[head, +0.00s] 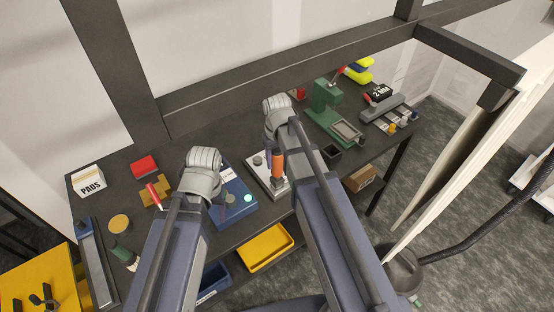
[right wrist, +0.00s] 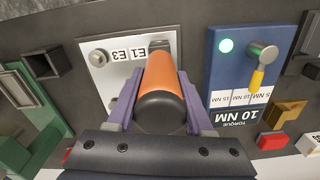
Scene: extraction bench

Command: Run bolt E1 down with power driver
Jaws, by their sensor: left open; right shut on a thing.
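The power driver (right wrist: 166,85), orange with a black end, is held between the purple fingers of my right gripper (right wrist: 158,98), which is shut on it. Its orange body also shows in the head view (head: 278,166). The driver stands over the E1 side of the light metal plate (right wrist: 120,84). It covers the E1 bolt, so I cannot tell whether its tip is seated. A bolt at E3 (right wrist: 98,57) shows beside it. My left gripper (head: 206,165) hangs over the blue torque unit, open, with its fingers mostly hidden.
The blue torque unit (head: 234,207), marked 10 NM, has a lit green lamp and a yellow-handled lever. A green press (head: 325,98) stands to the right of the plate. A yellow bin (head: 265,247) is at the front. A PADS box (head: 88,181) is at the left.

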